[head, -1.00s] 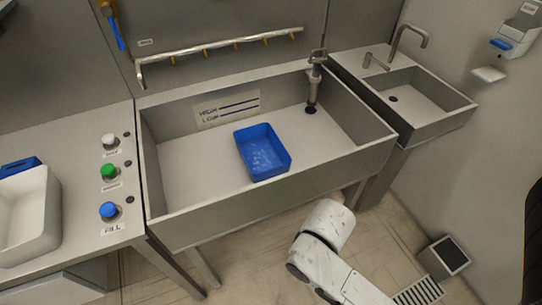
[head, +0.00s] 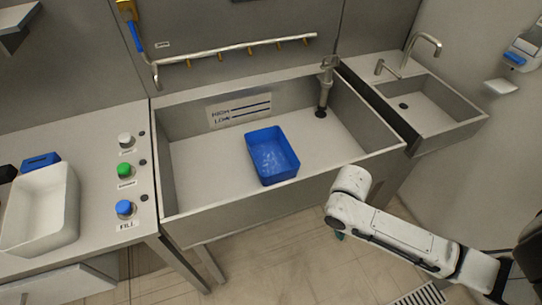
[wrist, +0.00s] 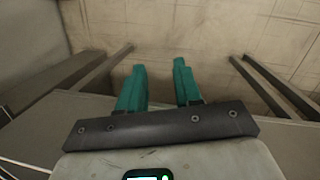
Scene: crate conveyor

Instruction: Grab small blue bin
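The small blue bin (head: 272,155) lies in the large steel sink (head: 330,165), on its floor near the middle, with its open side up. It looks empty. My gripper shows in the wrist view (wrist: 159,82) with two teal fingers apart and nothing between them. In the head view my arm is in front of the sink at the right, outside its front wall. The gripper is mostly hidden behind the arm there; only a bit of teal shows. The bin is not in the wrist view, which shows floor and metal legs.
A white bin (head: 42,215) and a blue object (head: 40,161) are on the left counter. White, green and blue buttons (head: 124,208) stand beside the sink. A drain pipe (head: 326,90) stands in the sink's back right corner. A small sink (head: 430,100) is at the right.

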